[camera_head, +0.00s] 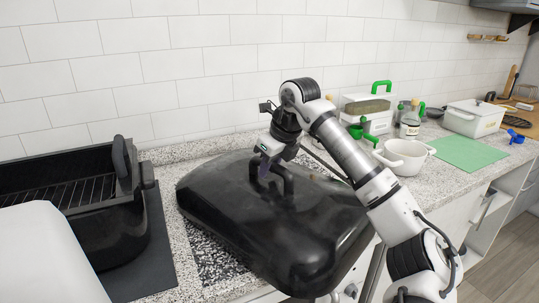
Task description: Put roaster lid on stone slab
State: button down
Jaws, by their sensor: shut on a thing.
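The roaster lid (225,205) is a large, glossy black dome in the middle of the view. My gripper (270,172) is shut on the handle on top of the lid. The lid is tilted, its near right end reaching out past the counter's front edge. A darker black-and-white speckled slab (212,262), which looks like the stone slab, lies on the counter partly hidden under the lid's left side. I cannot tell whether the lid touches it.
A black roaster pan with a rack (65,195) stands at left on a dark grey mat (158,250). To the right are a white pot (403,158), a bottle (410,124), a green mat (470,153) and a lidded white pot (473,118). The tiled wall closes off the back.

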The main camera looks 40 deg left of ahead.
jog(key=shift+f, duration=0.6)
jog(key=c, duration=1.2)
grip_release()
jog(key=shift+f, duration=0.15)
jog(key=shift+c, duration=0.2)
jog(key=b+v, duration=0.1)
jog(key=v, duration=1.1)
jog(key=shift+b, duration=0.35)
